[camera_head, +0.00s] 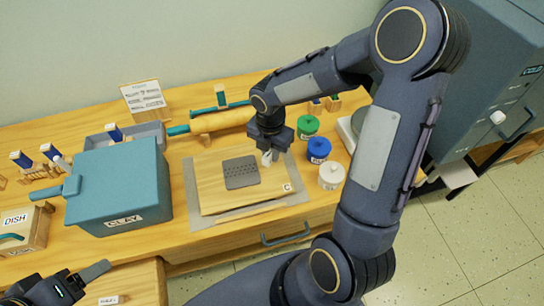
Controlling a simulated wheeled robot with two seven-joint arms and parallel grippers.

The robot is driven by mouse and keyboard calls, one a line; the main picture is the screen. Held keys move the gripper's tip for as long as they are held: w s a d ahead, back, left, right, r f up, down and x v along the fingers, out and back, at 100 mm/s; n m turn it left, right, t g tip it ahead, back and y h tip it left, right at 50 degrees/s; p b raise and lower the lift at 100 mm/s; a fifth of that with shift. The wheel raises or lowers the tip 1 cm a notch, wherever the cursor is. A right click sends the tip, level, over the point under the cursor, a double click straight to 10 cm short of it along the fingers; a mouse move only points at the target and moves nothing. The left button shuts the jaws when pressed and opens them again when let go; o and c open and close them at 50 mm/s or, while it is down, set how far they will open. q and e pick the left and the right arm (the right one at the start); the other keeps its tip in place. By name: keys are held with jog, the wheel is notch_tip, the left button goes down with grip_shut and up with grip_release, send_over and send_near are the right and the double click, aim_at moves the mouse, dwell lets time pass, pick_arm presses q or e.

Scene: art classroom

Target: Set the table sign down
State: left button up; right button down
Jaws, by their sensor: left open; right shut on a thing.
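My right gripper (269,149) points down over the upper right part of the wooden board (213,193). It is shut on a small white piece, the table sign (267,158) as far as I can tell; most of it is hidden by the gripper. I cannot tell whether it touches the board. My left gripper (72,284) is open and empty at the bottom left corner, in front of the bench.
A dark perforated pad (241,172) lies on the board. Green (307,126), blue (318,150) and white (331,176) jars stand to the right. A teal clay box (118,185) stands left, a printed card (145,98) and rolling pin (222,121) behind.

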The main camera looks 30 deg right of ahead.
jog(key=shift+w+d+f, duration=0.1)
jog(key=shift+d+f, duration=0.1)
jog(key=shift+f, duration=0.8)
jog(key=shift+d+f, duration=0.15)
jog(key=shift+f, duration=0.8)
jog(key=shift+f, duration=0.15)
jog(key=c, duration=1.3)
grip_release()
